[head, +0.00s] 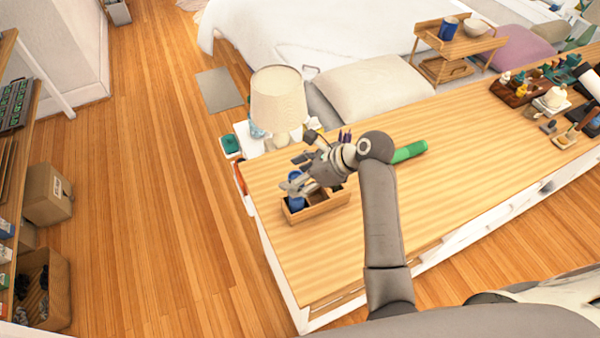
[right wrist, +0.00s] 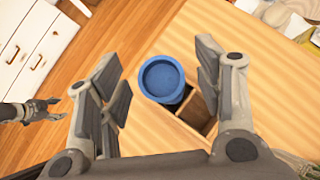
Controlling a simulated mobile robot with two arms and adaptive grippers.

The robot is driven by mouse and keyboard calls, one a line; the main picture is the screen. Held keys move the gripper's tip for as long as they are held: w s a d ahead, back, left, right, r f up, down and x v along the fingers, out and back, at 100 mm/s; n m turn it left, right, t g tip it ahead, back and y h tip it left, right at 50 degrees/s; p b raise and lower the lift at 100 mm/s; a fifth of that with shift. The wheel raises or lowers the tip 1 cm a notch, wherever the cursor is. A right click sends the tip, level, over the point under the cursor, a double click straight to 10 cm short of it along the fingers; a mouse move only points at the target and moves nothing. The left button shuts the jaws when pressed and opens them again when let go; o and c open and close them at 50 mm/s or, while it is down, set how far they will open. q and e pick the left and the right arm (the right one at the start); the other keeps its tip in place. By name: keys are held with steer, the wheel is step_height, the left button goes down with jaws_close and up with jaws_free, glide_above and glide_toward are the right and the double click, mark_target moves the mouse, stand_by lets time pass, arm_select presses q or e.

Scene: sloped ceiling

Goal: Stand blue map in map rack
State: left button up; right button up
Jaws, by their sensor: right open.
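The blue map (head: 297,202) is a short blue roll standing in the left-end compartment of the wooden map rack (head: 322,208). Its round top (right wrist: 161,78) shows between my right fingers in the right wrist view, and the rack wall hides its foot. My right gripper (head: 292,187) is over the rack's left end. In the right wrist view its fingers (right wrist: 163,92) are spread with a gap on both sides of the roll. The rack's other compartment (right wrist: 196,110) looks empty. My left gripper (right wrist: 52,110) shows small at the left of the right wrist view, its fingers apart and empty.
A green roll (head: 408,151) lies on the wooden table (head: 385,215) right of my right wrist. A lamp (head: 279,98) stands behind the rack, beyond the table. Trays with small items (head: 515,92) fill the far right. The table's middle is clear.

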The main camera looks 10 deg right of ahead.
steer(key=v, duration=1.2)
steer(key=shift+d, duration=0.15)
stand_by(0.3)
